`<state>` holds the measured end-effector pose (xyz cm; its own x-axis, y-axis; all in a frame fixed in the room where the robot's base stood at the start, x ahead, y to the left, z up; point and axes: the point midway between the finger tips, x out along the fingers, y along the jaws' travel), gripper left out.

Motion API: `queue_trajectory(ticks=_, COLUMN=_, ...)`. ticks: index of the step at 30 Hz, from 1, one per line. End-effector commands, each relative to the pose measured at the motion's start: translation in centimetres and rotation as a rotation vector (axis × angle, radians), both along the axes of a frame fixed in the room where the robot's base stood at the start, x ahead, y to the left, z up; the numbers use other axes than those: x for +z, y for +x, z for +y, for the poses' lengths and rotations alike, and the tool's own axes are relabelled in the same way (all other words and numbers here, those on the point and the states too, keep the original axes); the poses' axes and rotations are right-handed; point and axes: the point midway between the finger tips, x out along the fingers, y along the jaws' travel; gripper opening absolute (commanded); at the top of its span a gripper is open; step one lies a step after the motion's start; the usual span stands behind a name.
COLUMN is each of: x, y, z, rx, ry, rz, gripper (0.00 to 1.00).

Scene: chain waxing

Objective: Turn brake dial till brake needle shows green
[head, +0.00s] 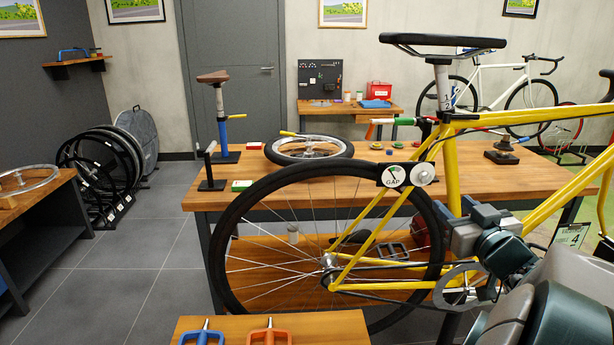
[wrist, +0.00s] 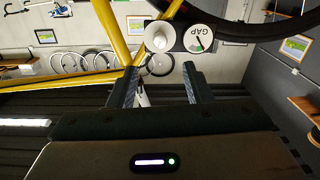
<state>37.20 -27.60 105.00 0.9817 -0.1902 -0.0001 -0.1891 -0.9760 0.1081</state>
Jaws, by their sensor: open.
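The brake gauge (head: 393,175) is a white round face marked GAP on a dark plate, mounted on the yellow bike frame above the rear wheel. It also shows in the wrist view (wrist: 199,39), upside down, with a small green patch. The needle is too small to read surely. The pale round brake dial (head: 423,174) sits just right of the gauge; in the wrist view the dial (wrist: 160,37) is left of it. My gripper (wrist: 160,67) is open and empty, its fingertips pointing toward the dial, which lies beyond them and appears roughly centred between them.
The yellow bike's rear wheel (head: 230,240) and frame tubes (head: 450,160) are close around the dial. Behind stands a wooden workbench (head: 225,197) with a loose wheel (head: 309,149) and small items. Blue (head: 202,335) and orange (head: 268,335) tools lie on the front table.

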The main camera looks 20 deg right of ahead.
Motion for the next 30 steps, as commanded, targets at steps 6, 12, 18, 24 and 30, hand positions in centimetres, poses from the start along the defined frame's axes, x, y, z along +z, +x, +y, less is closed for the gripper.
queue_trajectory(ticks=6, x=-0.2, y=4.9, z=-0.9, rx=0.002, ry=0.000, rz=0.001, gripper=0.45)
queue_trajectory(ticks=12, x=-0.1, y=8.5, z=-1.6, rx=0.001, ry=0.001, rz=0.000, gripper=0.45)
queue_trajectory(ticks=18, x=0.0, y=10.4, z=-2.0, rx=-0.001, ry=-0.001, rz=0.000, gripper=0.45)
queue_trajectory(ticks=24, x=0.0, y=10.8, z=-2.1, rx=-0.001, ry=0.000, rz=0.000, gripper=0.45)
queue_trajectory(ticks=30, x=0.0, y=10.8, z=-2.1, rx=-0.001, ry=0.000, rz=0.000, gripper=0.31)
